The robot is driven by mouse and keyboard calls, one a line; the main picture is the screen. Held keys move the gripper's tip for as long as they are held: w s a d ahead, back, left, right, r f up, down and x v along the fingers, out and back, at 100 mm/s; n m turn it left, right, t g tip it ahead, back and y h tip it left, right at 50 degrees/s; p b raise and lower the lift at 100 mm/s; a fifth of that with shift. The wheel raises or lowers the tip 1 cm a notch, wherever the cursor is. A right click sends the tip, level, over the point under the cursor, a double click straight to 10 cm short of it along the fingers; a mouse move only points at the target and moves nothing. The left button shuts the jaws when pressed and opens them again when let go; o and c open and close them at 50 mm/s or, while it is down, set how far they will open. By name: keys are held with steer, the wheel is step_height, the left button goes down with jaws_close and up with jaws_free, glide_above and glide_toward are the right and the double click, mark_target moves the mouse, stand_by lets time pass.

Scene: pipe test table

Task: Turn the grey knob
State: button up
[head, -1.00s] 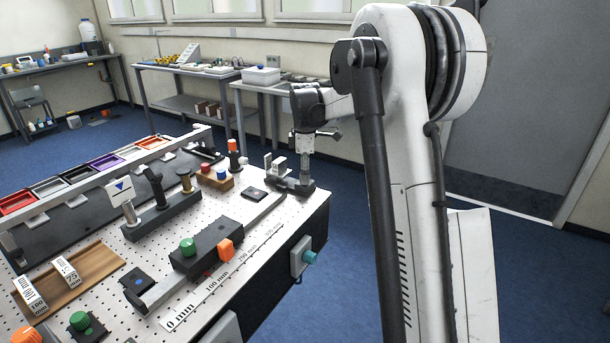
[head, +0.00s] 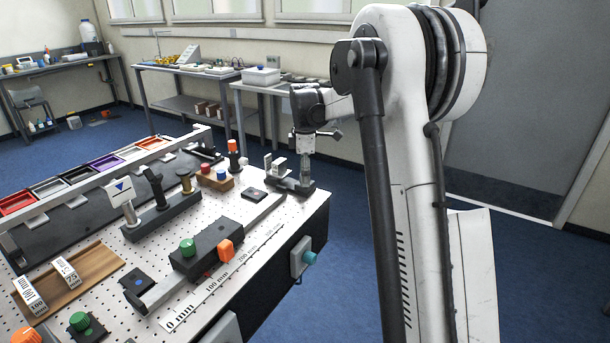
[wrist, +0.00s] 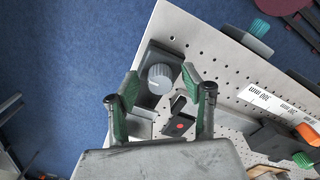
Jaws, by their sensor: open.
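The grey knob (wrist: 160,78) is round with a pale pointer mark and sits on a dark base (wrist: 151,58) near the board's corner in the wrist view. My gripper (wrist: 160,82) is open, with one green-padded finger on each side of the knob. Gaps show between the pads and the knob, so I see no contact. In the head view my gripper (head: 306,165) points down over the far right corner of the board. The knob cannot be clearly made out there.
The perforated board (head: 228,208) holds several fixtures. Beyond the board's edge is open blue floor (head: 348,215).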

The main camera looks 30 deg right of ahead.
steer(key=shift+r, duration=0.1)
step_height(320, 180, up, 12)
stand_by(0.5)
stand_by(0.4)
